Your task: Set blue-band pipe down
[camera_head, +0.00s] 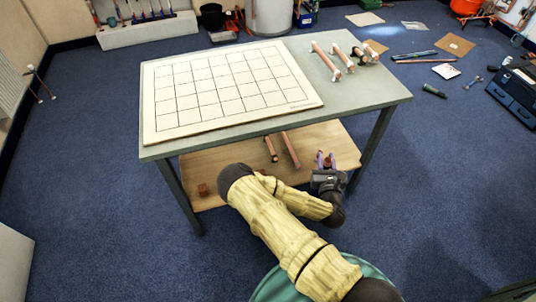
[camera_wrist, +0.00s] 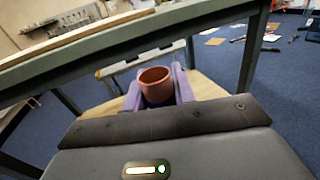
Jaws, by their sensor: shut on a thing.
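My gripper (camera_head: 326,161) is over the right part of the wooden lower shelf (camera_head: 222,163), below the table top. In the wrist view, its purple fingers (camera_wrist: 157,90) are shut on a copper pipe (camera_wrist: 155,76), gripped on both sides with its round open end showing.
The table (camera_head: 372,99) overhangs the shelf, with its legs at the sides. A white grid board (camera_head: 222,88) and several pipes with white ends (camera_head: 326,61) lie on top. Two copper pipes (camera_head: 289,150) and a short copper piece (camera_head: 203,190) are on the shelf.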

